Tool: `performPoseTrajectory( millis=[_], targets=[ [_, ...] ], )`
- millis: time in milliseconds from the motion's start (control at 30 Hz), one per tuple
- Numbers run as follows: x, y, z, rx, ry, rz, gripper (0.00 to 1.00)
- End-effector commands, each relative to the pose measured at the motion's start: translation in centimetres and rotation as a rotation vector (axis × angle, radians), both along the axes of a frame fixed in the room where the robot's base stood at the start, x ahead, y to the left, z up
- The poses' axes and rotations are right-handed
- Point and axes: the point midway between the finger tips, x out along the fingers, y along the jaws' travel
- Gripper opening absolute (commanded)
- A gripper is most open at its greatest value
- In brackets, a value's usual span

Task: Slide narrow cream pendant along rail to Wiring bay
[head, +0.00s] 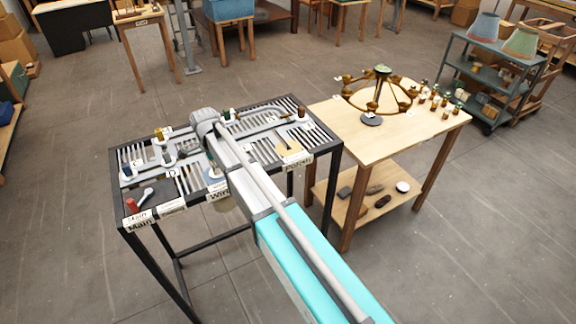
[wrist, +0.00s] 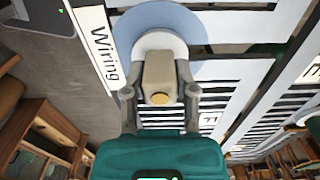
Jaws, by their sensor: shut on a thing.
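In the wrist view my gripper (wrist: 158,90) is shut on a beige block with a round brass-coloured spot, its fingers on either side. I take this block to be the top of the narrow cream pendant (wrist: 158,68). A white disc and a larger pale blue disc (wrist: 135,22) lie behind it, close to the Wiring label (wrist: 104,42). In the head view the Wiring label (head: 219,193) is on the front edge of the slotted rail table (head: 130,160). A cream shape shows below it, partly covered by my arm. My fingers are hidden there.
Other fittings stand along the grey rails, including a red one (head: 131,206) at the Main end. A wooden table (head: 440,125) with a brass ring chandelier (head: 382,100) stands to the right. A shelf cart with lampshades (head: 484,27) is farther back. Open floor lies in front.

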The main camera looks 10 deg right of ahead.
Motion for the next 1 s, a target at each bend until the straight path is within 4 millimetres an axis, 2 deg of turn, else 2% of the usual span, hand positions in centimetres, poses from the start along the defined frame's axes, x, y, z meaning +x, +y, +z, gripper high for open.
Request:
performPoseTrajectory(
  millis=[267, 300, 500, 1000],
  targets=[
    [-0.12, -0.03, 0.0, 0.0, 0.001, 0.0, 0.0],
    [-0.12, -0.03, 0.0, 0.0, 0.001, 0.0, 0.4],
    [-0.1, -0.02, 0.0, 0.0, 0.0, 0.0, 0.77],
    [-0.08, -0.02, 0.36, 0.0, 0.0, 0.0, 0.77]
  ],
)
